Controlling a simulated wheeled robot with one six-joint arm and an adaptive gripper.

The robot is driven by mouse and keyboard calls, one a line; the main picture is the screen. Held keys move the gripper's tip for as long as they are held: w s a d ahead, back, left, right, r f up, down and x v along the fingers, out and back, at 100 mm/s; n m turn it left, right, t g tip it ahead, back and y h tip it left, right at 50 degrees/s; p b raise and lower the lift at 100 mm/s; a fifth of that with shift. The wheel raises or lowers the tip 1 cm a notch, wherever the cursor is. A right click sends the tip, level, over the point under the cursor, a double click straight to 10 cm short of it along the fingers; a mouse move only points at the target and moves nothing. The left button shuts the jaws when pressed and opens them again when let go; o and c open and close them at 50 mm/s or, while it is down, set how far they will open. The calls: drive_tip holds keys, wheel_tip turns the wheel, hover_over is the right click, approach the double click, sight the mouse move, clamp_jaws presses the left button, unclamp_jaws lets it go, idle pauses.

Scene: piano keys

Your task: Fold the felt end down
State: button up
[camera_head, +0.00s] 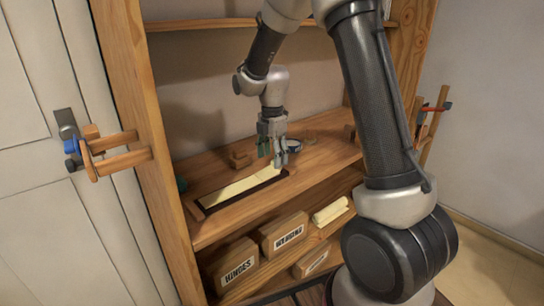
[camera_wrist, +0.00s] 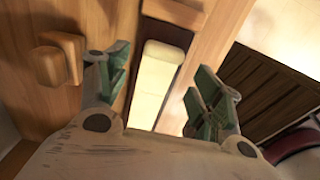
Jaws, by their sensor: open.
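A long pale yellow felt strip (camera_head: 235,187) lies along a narrow dark-bottomed wooden tray (camera_head: 209,211) on the shelf board. My gripper (camera_head: 273,158) is over the strip's far right end, pointing down with its green-padded fingers apart. In the wrist view, the felt (camera_wrist: 154,85) runs between the two open fingers (camera_wrist: 160,78), with nothing gripped. Its end section (camera_wrist: 164,51) looks slightly raised or bent, with a faint line across it. Dark tray floor shows beyond that end. I cannot tell whether a finger touches the felt.
Below are labelled boxes (camera_head: 236,263) and a pale roll (camera_head: 330,211). The wooden upright (camera_head: 147,120) bounds the left side. Board right of the gripper is mostly clear.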

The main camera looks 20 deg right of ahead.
sight(272, 169)
wheel_tip(272, 169, up, 12)
idle(0.4)
drive_tip(key=shift+f, duration=0.15)
